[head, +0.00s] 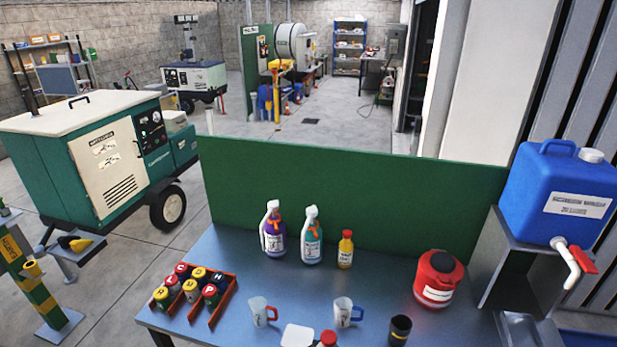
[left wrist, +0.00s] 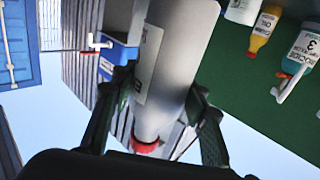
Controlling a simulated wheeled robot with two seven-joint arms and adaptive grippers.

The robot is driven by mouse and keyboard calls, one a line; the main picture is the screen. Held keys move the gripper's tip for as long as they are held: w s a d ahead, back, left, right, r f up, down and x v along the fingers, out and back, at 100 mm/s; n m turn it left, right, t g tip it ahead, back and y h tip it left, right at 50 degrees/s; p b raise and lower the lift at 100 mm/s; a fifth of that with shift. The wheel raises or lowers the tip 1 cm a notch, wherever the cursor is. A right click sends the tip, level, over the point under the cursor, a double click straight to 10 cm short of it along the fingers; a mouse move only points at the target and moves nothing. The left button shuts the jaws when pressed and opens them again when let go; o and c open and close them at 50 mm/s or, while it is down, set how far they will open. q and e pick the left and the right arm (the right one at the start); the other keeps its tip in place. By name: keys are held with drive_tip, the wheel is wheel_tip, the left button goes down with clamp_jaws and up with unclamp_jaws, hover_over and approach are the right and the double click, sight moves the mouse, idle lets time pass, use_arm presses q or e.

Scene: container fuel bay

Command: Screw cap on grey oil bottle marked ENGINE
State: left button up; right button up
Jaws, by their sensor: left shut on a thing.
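In the left wrist view my left gripper (left wrist: 162,84) is shut on a grey bottle (left wrist: 168,95), one finger on each side of it. A pale label (left wrist: 148,65) shows on the bottle, but its writing is not readable. A red cap (left wrist: 147,147) shows at the bottle's lower end in this picture; I cannot tell whether it is tight. In the head view a red-topped thing (head: 328,339) shows at the bottom edge, mostly cut off. Neither gripper is visible in the head view, and my right gripper shows in no view.
The table (head: 380,275) carries a purple spray bottle (head: 273,232), a teal spray bottle (head: 312,240), a yellow bottle (head: 345,250), two mugs and a red can (head: 438,278). A red rack (head: 222,308) of lettered containers stands left. A green panel (head: 350,195) backs the table; a blue tank (head: 560,195) stands right.

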use_arm(q)
drive_tip(key=a+r+n+t+y, duration=0.1)
drive_tip(key=a+n+t+y, duration=0.2)
drive_tip(key=a, duration=1)
drive_tip(key=a+n+t+y, duration=0.4)
drive_tip(key=a+n+y, duration=0.4)
drive_tip(key=a+y, duration=0.3)
drive_tip(key=a, duration=0.3)
drive_tip(key=shift+s+a+r+t+y, duration=0.2)
drive_tip(key=shift+a+r+t+y, duration=0.1)
drive_tip(key=shift+r+y, duration=0.1)
drive_tip(key=shift+f, duration=0.1)
drive_tip(key=s+f, duration=0.4)
drive_tip(key=f, duration=0.1)
drive_tip(key=shift+s+f, duration=0.2)
drive_tip(key=shift+f, duration=0.1)
